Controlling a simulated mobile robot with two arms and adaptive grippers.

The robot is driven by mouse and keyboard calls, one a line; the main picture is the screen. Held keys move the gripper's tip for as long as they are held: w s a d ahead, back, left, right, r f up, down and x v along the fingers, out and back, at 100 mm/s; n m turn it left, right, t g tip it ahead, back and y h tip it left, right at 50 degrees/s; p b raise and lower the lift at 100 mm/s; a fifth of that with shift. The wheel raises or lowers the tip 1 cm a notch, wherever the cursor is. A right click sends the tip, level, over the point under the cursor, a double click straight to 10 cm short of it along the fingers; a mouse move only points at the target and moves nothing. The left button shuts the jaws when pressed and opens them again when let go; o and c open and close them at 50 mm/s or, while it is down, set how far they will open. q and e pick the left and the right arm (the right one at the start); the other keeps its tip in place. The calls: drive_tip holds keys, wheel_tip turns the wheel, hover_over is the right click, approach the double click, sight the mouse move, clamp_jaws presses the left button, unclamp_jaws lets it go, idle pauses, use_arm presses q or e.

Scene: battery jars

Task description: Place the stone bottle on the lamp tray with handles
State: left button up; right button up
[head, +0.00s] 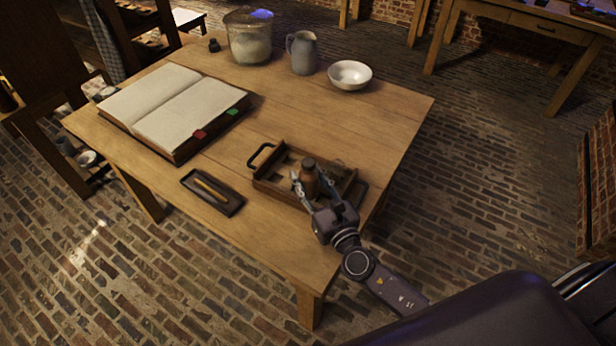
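The stone bottle (309,181), brown with a darker top, stands upright at the tray with handles. The tray (264,176) is a dark wooden, low-walled one with a black handle at its left end, near the table's front right edge. My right gripper (311,178) reaches in from the lower right, with one finger on each side of the bottle. I cannot tell whether the fingers touch it, or whether its base rests on the tray floor. The gripper and bottle hide part of the tray's right side. My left gripper is not in view.
On the wooden table (345,125) lie an open book (175,105) and a small dark tray (232,208) with a yellow stick. A glass jar (249,45), grey jug (302,53) and white bowl (350,75) stand at the back. The table's right middle is clear.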

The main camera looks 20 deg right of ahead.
drive_tip(key=shift+o, duration=1.4)
drive_tip(key=shift+r, duration=0.15)
drive_tip(key=shift+s, duration=0.25)
drive_tip(key=s, duration=0.3)
drive_tip(key=s+b, duration=0.1)
drive_tip(key=s, duration=0.3)
drive_tip(key=s+d, duration=0.1)
drive_tip(key=s, duration=0.2)
drive_tip(key=shift+s+b, duration=0.25)
drive_tip(key=shift+b, duration=0.05)
drive_tip(key=shift+s, duration=0.5)
